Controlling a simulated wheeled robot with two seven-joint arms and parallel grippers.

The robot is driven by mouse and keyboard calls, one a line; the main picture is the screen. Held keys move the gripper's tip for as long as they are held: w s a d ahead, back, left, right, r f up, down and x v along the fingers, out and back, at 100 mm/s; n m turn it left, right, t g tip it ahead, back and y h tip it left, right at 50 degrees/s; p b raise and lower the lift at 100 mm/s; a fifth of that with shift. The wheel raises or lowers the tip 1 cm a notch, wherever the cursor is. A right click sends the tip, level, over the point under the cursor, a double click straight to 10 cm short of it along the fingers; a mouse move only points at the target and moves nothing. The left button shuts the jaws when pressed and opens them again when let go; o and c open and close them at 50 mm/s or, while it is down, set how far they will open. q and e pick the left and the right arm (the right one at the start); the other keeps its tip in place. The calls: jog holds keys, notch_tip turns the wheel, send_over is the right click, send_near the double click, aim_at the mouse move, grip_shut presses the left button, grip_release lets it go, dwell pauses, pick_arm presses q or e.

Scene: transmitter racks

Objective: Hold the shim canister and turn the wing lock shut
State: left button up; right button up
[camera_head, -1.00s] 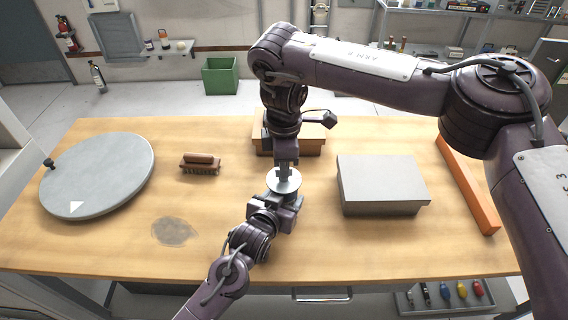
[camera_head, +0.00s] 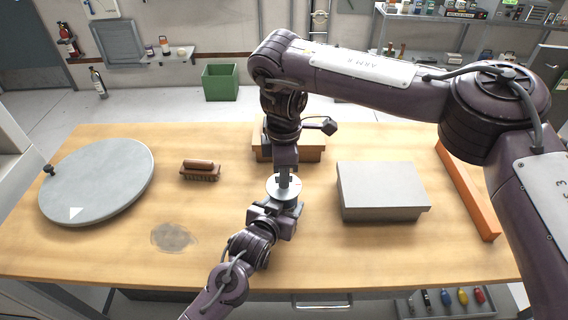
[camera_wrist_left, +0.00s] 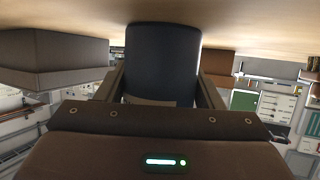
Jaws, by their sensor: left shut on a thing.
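The shim canister shows in the head view as a pale round top (camera_head: 280,188), and in the left wrist view as a dark cylinder (camera_wrist_left: 160,62) standing on the table. My left gripper (camera_head: 284,208) comes in from below left and is shut around the canister's body; its two fingers lie along either side of the cylinder in the left wrist view. My right gripper (camera_head: 284,176) points straight down onto the middle of the canister's top. Its fingertips hide the wing lock, so whether they are open or shut on it cannot be told.
A grey box (camera_head: 382,188) stands right of the canister and a brown box (camera_head: 300,148) behind it. An orange bar (camera_head: 466,190) lies along the right edge. The front left table is clear except for a stain.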

notch_tip(320, 180, up, 12)
dwell(0.4)
pick_arm(q)
jog(key=o, duration=1.3)
jog(key=shift+s, duration=0.1)
